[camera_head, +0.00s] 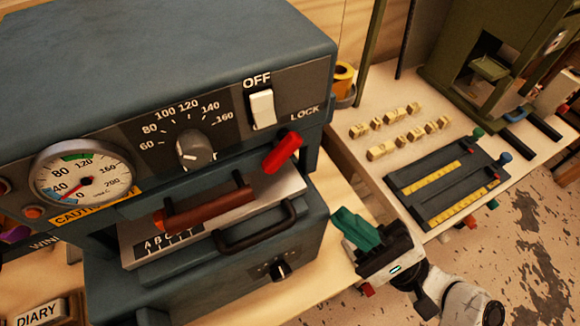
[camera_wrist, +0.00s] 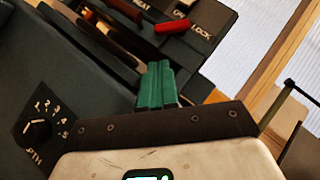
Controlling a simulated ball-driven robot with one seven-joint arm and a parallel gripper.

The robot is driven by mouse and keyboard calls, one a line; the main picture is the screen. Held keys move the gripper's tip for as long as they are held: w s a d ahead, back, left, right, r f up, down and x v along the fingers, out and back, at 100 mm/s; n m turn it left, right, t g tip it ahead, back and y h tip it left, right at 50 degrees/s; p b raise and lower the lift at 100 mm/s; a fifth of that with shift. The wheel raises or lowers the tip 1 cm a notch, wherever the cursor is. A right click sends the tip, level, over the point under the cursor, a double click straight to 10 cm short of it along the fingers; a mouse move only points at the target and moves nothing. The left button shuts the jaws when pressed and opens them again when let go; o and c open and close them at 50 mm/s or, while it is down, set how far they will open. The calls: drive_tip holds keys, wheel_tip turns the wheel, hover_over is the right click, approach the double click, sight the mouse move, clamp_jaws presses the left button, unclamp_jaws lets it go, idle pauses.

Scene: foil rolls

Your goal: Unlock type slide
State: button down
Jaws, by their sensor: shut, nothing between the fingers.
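The red lock lever (camera_head: 283,152) sits under the "LOCK" label at the right of the blue-grey machine's front panel. It also shows near the top of the wrist view (camera_wrist: 172,25). The fingers (camera_wrist: 157,66) point toward the machine in the wrist view.
The machine's lower box with a knob (camera_head: 279,271) stands left of my gripper. On the bench to the right are several small wooden type blocks (camera_head: 381,150) and a dark rack with yellow scales (camera_head: 432,189). A green press (camera_head: 455,75) stands behind them.

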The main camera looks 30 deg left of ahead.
sight(273, 174)
drive_tip(key=shift+r, duration=0.1)
drive_tip(key=p+x, duration=0.3)
drive_tip(key=x, duration=0.7)
idle(0.4)
drive_tip(key=shift+s+a, duration=0.45)
drive_tip(key=shift+s, duration=0.25)
